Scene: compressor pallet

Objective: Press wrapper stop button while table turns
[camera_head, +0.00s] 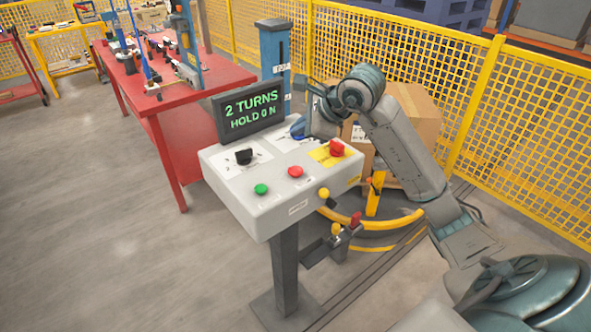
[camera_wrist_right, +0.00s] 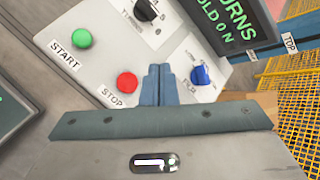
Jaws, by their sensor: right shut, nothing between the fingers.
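The grey control box (camera_head: 285,208) stands on a post and carries a flat red stop button (camera_head: 295,171) and a green start button (camera_head: 261,188). In the right wrist view the stop button (camera_wrist_right: 127,82) lies just left of my shut, empty fingers (camera_wrist_right: 160,84), and the start button (camera_wrist_right: 81,38) is farther left. In the head view my right gripper (camera_head: 304,120) is over the back of the panel, partly hidden by its wrist. I cannot tell its exact height; it is apart from the stop button. The display (camera_head: 248,107) reads "2 TURNS HOLD 0 N". My left gripper is out of view.
A black knob (camera_head: 243,156), a blue knob (camera_wrist_right: 201,74) and a red mushroom button (camera_head: 336,147) on yellow share the panel. A carton (camera_head: 418,105) stands behind my arm, above a yellow curved rail (camera_head: 378,223). Yellow fencing (camera_head: 520,120) closes the right. Floor at left is clear.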

